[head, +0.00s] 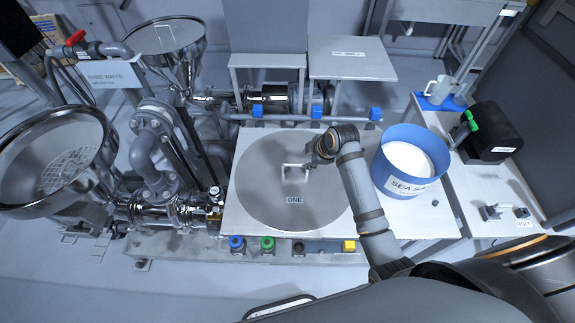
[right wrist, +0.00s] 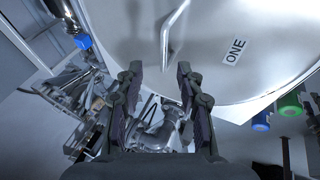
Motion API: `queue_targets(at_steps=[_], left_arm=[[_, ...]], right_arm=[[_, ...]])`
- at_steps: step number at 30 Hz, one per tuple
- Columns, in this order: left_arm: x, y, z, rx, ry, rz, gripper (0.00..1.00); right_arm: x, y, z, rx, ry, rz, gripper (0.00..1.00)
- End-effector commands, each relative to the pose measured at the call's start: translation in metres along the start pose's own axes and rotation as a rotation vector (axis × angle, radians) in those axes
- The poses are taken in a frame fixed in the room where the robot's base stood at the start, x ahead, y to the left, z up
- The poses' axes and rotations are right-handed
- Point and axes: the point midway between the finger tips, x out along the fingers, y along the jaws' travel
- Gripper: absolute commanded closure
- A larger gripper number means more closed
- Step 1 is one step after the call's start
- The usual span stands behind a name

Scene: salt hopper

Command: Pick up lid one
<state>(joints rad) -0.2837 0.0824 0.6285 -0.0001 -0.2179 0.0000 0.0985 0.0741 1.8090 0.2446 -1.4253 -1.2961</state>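Lid one (head: 265,205) is a large round grey metal disc with a label reading ONE (head: 294,199). It lies flat on a pale square top. Its pale bar handle (head: 296,168) stands up near the middle. My right gripper (head: 316,152) is above the lid, just right of the handle. In the right wrist view its two fingers (right wrist: 160,72) are spread and empty. The handle (right wrist: 168,38) shows just beyond the fingertips, and the lid (right wrist: 205,65) fills the upper part. I cannot tell whether the fingers touch anything. My left gripper is not in view.
A blue tub of white salt (head: 405,160) stands right of the lid, close to my right arm. Steel hoppers (head: 50,155) and pipes stand on the left. A grey raised plate (head: 350,58) is behind. Coloured knobs (head: 267,243) line the front edge.

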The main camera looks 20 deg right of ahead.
Motion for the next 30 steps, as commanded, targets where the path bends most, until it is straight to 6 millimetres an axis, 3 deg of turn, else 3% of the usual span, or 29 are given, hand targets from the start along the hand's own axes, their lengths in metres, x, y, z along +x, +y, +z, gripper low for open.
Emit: queue_targets(at_steps=[5,13,20,24,30], left_arm=[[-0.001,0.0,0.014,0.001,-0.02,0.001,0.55],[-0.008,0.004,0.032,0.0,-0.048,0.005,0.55],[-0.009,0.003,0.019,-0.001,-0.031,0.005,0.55],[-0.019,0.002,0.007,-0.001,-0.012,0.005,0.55],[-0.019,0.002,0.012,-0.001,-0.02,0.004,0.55]], right_arm=[[0.004,0.003,-0.002,-0.026,0.005,-0.002,0.62],[0.046,0.002,-0.003,-0.023,0.004,-0.001,0.62],[0.056,0.002,-0.004,-0.022,0.005,0.0,0.62],[0.076,-0.004,-0.01,-0.022,0.005,-0.004,0.62],[0.102,-0.006,-0.01,-0.023,0.004,0.0,0.62]])
